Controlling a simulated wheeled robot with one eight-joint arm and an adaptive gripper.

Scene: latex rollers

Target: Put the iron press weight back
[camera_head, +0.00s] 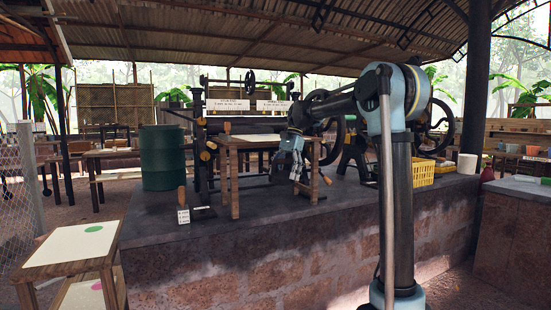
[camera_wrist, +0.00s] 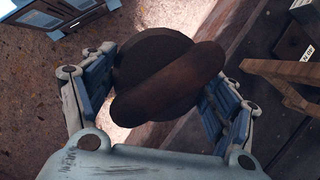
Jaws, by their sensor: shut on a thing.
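My gripper (camera_wrist: 160,75) is shut on the iron press weight (camera_wrist: 165,65), a dark brown, rusty round block with a thick bar handle across it. The fingers sit on its left and right sides in the wrist view. In the head view, my gripper (camera_head: 285,162) hangs down in front of the right side of a small wooden table (camera_head: 234,175) on the stone platform. The weight cannot be made out clearly there. In the wrist view, the weight is over the floor beside the platform edge.
The stone platform (camera_head: 270,265) carries roller machinery, a green drum (camera_head: 162,157) and a yellow crate (camera_head: 423,174). A small white sign (camera_head: 183,216) stands near the platform's front edge. A low wooden stand (camera_head: 60,250) with a green dot is at front left.

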